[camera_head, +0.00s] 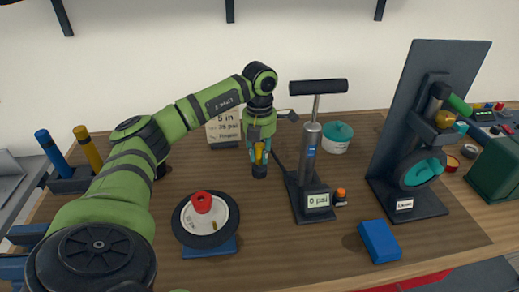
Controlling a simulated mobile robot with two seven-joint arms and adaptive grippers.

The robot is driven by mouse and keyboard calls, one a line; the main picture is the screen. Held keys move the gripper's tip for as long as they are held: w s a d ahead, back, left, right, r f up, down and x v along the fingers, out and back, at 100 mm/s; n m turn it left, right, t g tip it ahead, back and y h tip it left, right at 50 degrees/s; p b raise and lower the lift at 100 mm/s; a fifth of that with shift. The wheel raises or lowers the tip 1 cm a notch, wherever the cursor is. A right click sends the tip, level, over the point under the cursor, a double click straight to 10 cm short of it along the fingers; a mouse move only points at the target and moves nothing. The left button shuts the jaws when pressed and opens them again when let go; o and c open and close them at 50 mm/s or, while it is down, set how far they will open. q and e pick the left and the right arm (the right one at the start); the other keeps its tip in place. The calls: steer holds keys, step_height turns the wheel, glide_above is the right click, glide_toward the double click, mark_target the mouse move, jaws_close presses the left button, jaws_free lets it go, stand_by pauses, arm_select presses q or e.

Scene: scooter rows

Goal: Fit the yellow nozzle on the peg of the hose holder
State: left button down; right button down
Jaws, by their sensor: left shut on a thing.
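My left gripper (260,163) points down over the middle of the table, left of the pump. It is shut on the yellow nozzle (259,152), a small yellow piece that shows only in part between the fingers. A dark piece shows just under it; I cannot tell whether it is fingertip, nozzle end or peg. I cannot clearly make out the hose holder or its peg. My right gripper is out of view.
A pump (312,165) with a T-handle and "0 psi" display stands right of my gripper. A wheel (206,232) with a red cap lies in front left. A teal-lidded jar (338,139), blue block (379,241) and tall dark stand (405,117) are to the right.

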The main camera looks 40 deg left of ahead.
arm_select(q)
steer(key=shift+f+b, duration=0.3)
steer(key=shift+f, duration=0.3)
steer(key=c, duration=1)
jaws_free()
steer(key=shift+o, duration=0.2)
step_height(320, 180, up, 12)
